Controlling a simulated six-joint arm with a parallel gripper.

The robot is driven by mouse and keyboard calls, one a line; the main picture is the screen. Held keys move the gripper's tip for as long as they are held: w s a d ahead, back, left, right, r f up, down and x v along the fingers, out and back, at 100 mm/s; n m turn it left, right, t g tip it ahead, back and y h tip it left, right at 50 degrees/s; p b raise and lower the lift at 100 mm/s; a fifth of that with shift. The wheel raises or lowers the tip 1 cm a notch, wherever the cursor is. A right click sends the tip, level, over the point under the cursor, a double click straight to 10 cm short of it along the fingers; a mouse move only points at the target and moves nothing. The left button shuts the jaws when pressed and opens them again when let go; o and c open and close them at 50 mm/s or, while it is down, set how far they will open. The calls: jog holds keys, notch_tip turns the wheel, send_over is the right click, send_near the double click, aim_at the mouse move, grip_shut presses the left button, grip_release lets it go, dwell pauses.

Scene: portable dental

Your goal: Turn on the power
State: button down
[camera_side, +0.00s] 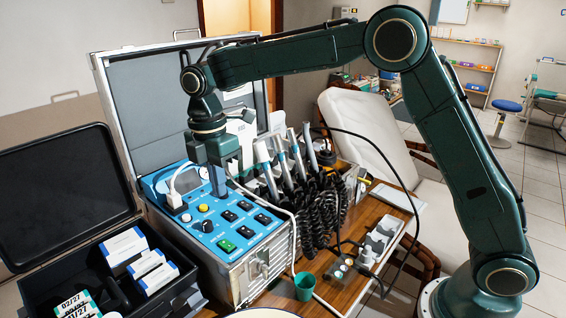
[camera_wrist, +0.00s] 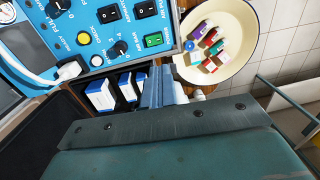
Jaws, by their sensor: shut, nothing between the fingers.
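The blue control panel (camera_side: 196,237) of the open metal case carries several black switches, knobs and one green switch (camera_side: 227,245) near its front edge. The green switch also shows in the wrist view (camera_wrist: 153,40), with a label beside it. A white plug with a cable (camera_side: 175,200) sits at the panel's left side. My gripper (camera_side: 218,190) points down over the back part of the panel, apart from the green switch. Its shut fingers (camera_wrist: 155,88) show at the middle of the wrist view, empty. I cannot tell their exact height above the panel.
Dental handpieces (camera_side: 281,160) with coiled black hoses stand right of the panel. An open black case with white-blue boxes (camera_side: 125,247) lies at left. A green cup (camera_side: 304,286) stands in front. A cream basin (camera_wrist: 240,18) holds small coloured items.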

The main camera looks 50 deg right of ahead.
aim_at(230, 246)
dwell(0.3)
jog(key=f, duration=0.9)
jog(key=s+f, duration=0.1)
jog(key=f, duration=0.4)
jog(key=shift+s+f, duration=0.15)
jog(key=shift+f, duration=0.1)
dwell(0.4)
jog(key=shift+w+r, duration=0.25)
jog(key=shift+w, duration=0.6)
jog(key=shift+r, duration=0.2)
